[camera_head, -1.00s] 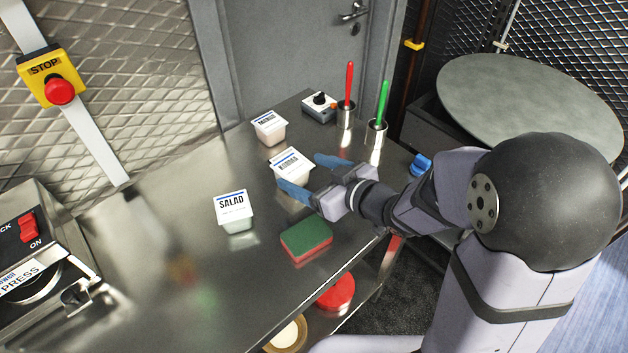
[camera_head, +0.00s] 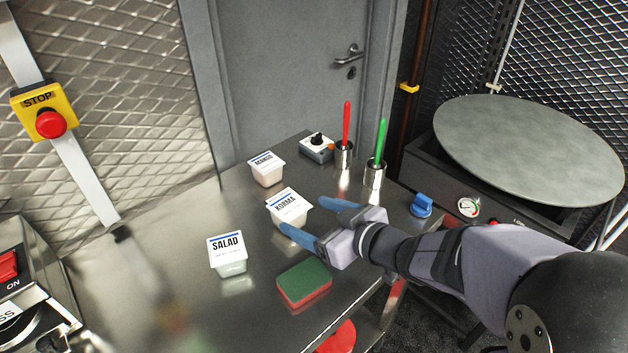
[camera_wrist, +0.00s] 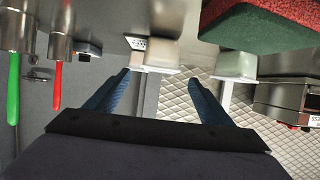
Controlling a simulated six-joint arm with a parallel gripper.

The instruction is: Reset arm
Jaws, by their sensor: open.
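My gripper (camera_head: 312,222) is open, with two blue fingers spread apart and pointing left over the steel counter (camera_head: 190,290). In the head view its fingertips are close to the white tub labelled KORMA (camera_head: 289,208); I cannot tell whether they touch it. In the wrist view the gripper (camera_wrist: 160,78) has nothing between its fingers, and a pale tub lies beyond the gap between the tips. The tub labelled SALAD (camera_head: 227,255) stands to the left, and the tub labelled MANGO (camera_head: 266,169) stands behind.
A green and red sponge (camera_head: 304,285) lies in front of the gripper. Metal cups hold a red-handled tool (camera_head: 346,124) and a green-handled tool (camera_head: 380,143). A small dial box (camera_head: 316,150) and a blue knob-like item (camera_head: 422,205) are nearby. A round plate (camera_head: 530,150) stands right.

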